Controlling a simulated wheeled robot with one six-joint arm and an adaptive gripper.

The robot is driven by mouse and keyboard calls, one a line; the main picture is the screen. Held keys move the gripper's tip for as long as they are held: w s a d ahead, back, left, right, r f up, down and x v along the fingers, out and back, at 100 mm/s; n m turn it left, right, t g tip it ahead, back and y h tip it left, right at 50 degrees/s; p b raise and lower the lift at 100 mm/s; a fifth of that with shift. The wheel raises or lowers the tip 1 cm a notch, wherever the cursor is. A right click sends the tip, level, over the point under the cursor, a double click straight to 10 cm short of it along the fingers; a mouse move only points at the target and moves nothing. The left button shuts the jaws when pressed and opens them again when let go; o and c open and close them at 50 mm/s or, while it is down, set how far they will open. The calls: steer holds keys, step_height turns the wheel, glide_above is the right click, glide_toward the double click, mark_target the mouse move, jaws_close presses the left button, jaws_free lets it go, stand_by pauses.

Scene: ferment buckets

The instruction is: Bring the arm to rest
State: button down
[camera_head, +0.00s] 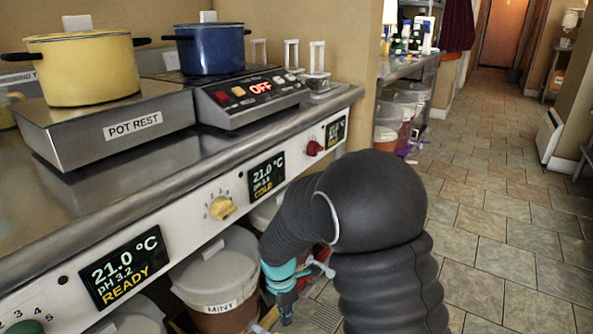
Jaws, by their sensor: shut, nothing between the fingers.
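My dark ribbed arm rises at the lower right of the picture and bends over to the left. Its end hangs down in front of the counter. My gripper (285,317), with teal parts, points downward beside the bucket labelled MINT (215,272). It is small and partly shaded; its fingers look shut and I see nothing held. A pale tap (318,268) shows just right of the gripper. I cannot tell whether the gripper touches the bucket or the tap.
A steel counter (150,190) carries a yellow pot (85,70) on a POT REST block (110,130) and a blue pot (210,48) on a hotplate reading OFF (250,98). Buckets (393,115) stand under a farther table. The tiled floor (500,210) at right is clear.

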steer(key=s+d+r+m+t, duration=0.3)
steer(key=s+d+r+m, duration=0.6)
steer(key=r+m, duration=0.3)
steer(key=s+d+r+m+t, duration=0.3)
steer(key=s+d+r+m, duration=0.6)
steer(key=r+m, duration=0.3)
steer(key=shift+s+d+r+y, duration=0.35)
steer(key=shift+s+r+y, duration=0.05)
steer(key=shift+s+r, duration=0.2)
steer(key=shift+a, duration=0.1)
